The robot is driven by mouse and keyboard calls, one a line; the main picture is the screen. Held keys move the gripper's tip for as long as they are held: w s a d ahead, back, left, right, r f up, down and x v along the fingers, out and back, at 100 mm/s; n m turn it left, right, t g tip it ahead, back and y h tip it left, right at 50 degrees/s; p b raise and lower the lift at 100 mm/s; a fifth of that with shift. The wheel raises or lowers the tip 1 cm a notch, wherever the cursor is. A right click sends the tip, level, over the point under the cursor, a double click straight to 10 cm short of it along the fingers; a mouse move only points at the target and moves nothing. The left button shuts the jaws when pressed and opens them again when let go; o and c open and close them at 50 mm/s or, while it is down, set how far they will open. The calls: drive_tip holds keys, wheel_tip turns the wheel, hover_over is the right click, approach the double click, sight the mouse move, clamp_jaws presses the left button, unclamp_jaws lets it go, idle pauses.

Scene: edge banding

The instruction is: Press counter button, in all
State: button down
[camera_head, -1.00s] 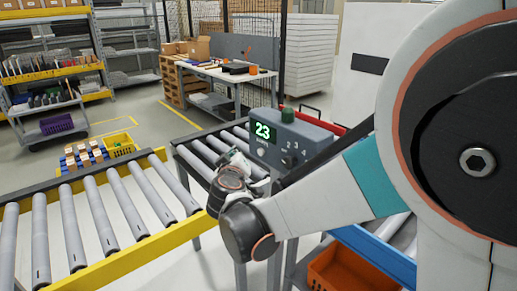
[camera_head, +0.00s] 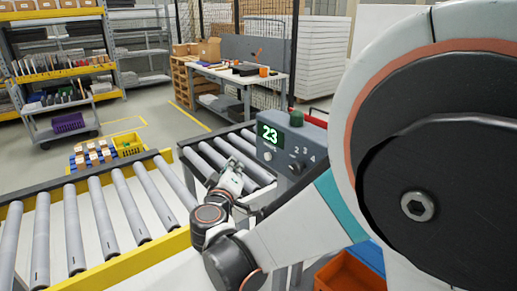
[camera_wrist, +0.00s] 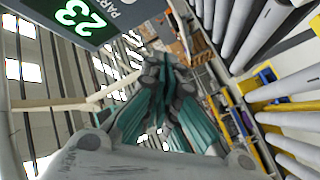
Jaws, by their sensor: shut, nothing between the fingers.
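The counter is a grey-blue box (camera_head: 300,146) in the head view, with a green lit display (camera_head: 270,134) reading 23. A small pale round button (camera_head: 267,156) sits below the display. My gripper (camera_head: 236,168) is shut and empty, to the left of and below the button, apart from the box. In the wrist view the closed fingers (camera_wrist: 163,65) point away from the camera; the display (camera_wrist: 80,18) shows at upper left, the button does not.
A grey roller conveyor (camera_head: 212,152) runs behind my gripper. A yellow-edged roller conveyor (camera_head: 95,215) is at left. An orange bin (camera_head: 348,274) is low at right. A workbench (camera_head: 235,76) stands further back.

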drive_tip(key=w+d, duration=0.4)
drive_tip(key=d, duration=0.1)
drive_tip(key=shift+d, duration=0.4)
drive_tip(key=shift+d, duration=0.1)
idle(1.2)
drive_tip(key=shift+w+d, duration=0.2)
drive_tip(key=shift+d, duration=0.05)
drive_tip(key=shift+w+d, duration=0.25)
drive_tip(key=shift+d, duration=0.2)
idle(0.8)
drive_tip(key=shift+a, duration=0.15)
idle(0.3)
drive_tip(key=shift+s+a, duration=0.5)
drive_tip(key=shift+a, duration=0.1)
drive_tip(key=shift+a, duration=0.1)
drive_tip(key=s+a, duration=0.1)
drive_tip(key=a, duration=0.1)
drive_tip(key=s+a, duration=0.1)
drive_tip(key=a, duration=0.1)
drive_tip(key=shift+s+b, duration=0.35)
drive_tip(key=shift+s, duration=0.05)
